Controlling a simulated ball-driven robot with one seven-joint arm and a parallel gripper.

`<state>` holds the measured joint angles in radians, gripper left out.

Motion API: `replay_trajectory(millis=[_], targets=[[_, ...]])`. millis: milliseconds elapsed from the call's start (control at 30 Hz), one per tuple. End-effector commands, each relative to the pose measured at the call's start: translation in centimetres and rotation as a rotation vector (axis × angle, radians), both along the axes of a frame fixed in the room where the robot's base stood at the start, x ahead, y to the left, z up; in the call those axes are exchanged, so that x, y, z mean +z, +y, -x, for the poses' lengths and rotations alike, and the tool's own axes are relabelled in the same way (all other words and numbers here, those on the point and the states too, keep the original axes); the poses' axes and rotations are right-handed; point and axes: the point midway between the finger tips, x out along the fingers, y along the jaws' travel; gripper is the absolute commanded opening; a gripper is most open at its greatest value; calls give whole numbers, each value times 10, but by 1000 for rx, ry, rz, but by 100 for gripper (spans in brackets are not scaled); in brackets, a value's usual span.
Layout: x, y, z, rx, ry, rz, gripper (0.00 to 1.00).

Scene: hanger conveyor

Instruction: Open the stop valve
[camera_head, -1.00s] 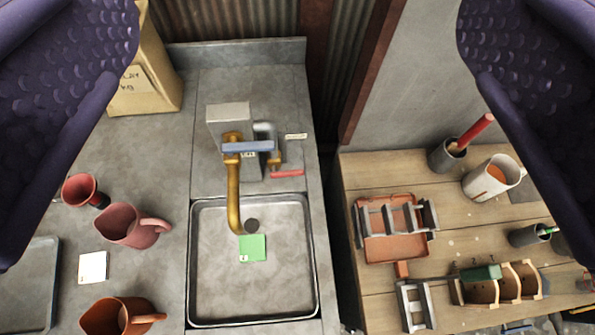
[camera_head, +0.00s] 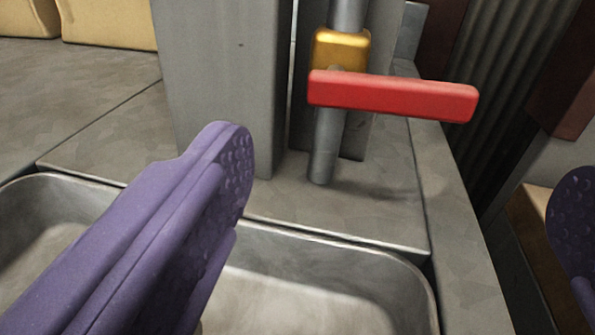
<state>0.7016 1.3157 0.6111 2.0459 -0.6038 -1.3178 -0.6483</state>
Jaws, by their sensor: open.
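The stop valve shows as a red bar handle (camera_head: 395,96) on a brass body (camera_head: 341,49), set on a grey vertical pipe (camera_head: 328,145). The handle lies crosswise to the pipe, pointing right. My gripper (camera_head: 400,175) is open and empty, with one purple finger at the lower left and the other at the right edge. The valve shows between and beyond the fingers, and neither finger appears to touch it. The far end of the pipe is cut off at the top.
A grey upright block (camera_head: 220,80) stands just left of the pipe. The metal sink basin (camera_head: 340,255) is in front, below. Tan boxes (camera_head: 108,22) are at the upper left. A corrugated wall (camera_head: 505,75) and a wooden table (camera_head: 530,215) are at the right.

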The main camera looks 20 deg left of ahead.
Motion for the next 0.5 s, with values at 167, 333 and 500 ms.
replay_trajectory(millis=[167,333,500], targets=[[-2,4,-15,-9,-13,-14,100],[-2,10,-45,-9,-12,-14,100],[-2,14,-67,-10,-10,-13,100]])
